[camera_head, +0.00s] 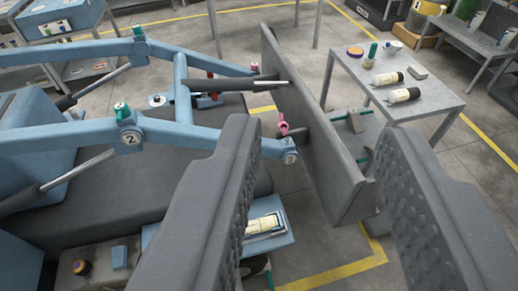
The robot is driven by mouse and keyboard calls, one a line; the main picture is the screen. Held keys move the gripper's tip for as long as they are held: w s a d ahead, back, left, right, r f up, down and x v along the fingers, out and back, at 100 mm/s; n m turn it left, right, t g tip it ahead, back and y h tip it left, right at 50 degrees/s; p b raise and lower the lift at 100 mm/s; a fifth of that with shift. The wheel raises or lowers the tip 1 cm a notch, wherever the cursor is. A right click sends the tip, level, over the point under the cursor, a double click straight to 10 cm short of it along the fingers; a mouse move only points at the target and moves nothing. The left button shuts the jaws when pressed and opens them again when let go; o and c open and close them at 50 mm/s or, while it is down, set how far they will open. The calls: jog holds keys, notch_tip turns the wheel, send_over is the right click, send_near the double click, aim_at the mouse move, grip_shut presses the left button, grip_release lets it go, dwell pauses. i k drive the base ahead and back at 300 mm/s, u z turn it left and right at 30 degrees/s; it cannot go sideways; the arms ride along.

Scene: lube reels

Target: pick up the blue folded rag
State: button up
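My gripper (312,132) is open, its two grey dimpled fingers wide apart with nothing held between them. A small blue block-like item (119,257) lies on a grey ledge at the lower left; it may be the blue folded rag, but it is too small to tell for sure. It lies left of my left finger, apart from it. The left finger hides part of the area beside a light blue surface (282,240) that carries a cream and white item (264,227).
Blue loader arms (185,128) and an upright dark grey plate (315,130) stand ahead. A grey table (440,103) with bottles is at the upper right. Open floor (480,160) shows at right.

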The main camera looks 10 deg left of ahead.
aim_at(119, 259)
jog(key=u, duration=2.05)
jog(key=i, duration=1)
jog(key=z, duration=0.2)
